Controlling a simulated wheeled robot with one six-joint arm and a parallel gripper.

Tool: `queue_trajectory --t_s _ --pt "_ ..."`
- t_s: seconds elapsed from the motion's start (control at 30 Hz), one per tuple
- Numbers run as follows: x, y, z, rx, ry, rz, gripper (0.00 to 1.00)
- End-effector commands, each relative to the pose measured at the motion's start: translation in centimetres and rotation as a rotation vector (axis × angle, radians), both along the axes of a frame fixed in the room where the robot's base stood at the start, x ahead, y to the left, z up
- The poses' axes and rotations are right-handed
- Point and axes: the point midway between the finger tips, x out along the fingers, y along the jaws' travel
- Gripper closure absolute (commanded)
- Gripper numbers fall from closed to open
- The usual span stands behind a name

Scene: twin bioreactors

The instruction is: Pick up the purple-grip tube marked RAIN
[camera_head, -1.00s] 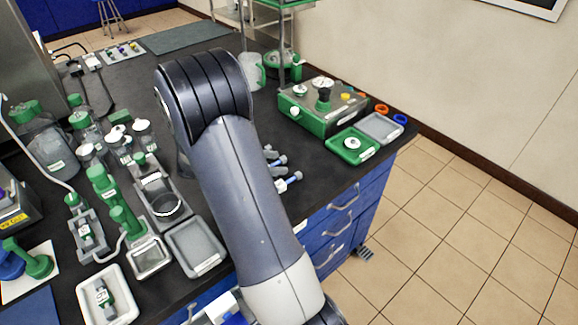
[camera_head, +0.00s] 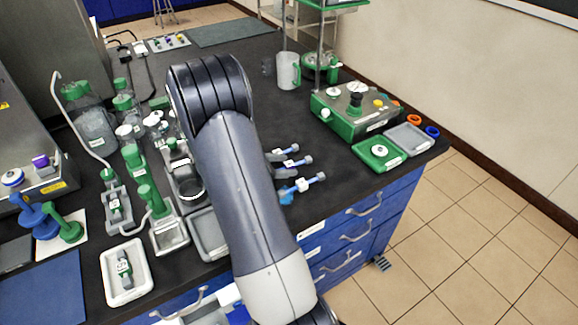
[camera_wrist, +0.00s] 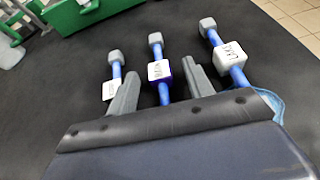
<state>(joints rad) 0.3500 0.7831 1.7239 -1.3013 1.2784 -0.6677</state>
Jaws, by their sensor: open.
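Three blue tubes with grey ends and white tags lie side by side in the wrist view. The middle tube (camera_wrist: 158,70) has a purple edge around its tag, whose small lettering I cannot read surely. My gripper (camera_wrist: 161,70) is open, with one grey finger on each side of this middle tube. I cannot tell whether the fingers touch it. The left tube (camera_wrist: 115,72) is just outside the left finger, and the right tube (camera_wrist: 228,54) is outside the right finger.
A green-and-grey control box (camera_head: 345,112), a green tray (camera_head: 379,152) and a grey tray (camera_head: 408,139) stand to the right on the black bench. Bottles and green-handled fittings crowd the left. A mug (camera_head: 288,72) stands behind. The bench's front edge is close to the tubes.

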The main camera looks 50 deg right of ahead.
Motion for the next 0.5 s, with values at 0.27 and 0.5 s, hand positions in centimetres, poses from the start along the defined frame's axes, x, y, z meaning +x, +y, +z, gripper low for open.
queue_trajectory --t_s 0.27,0.5 --pt "0.03 0.05 0.02 0.000 0.000 0.001 0.66" --pt "0.04 0.05 0.04 0.000 0.000 0.001 0.85"
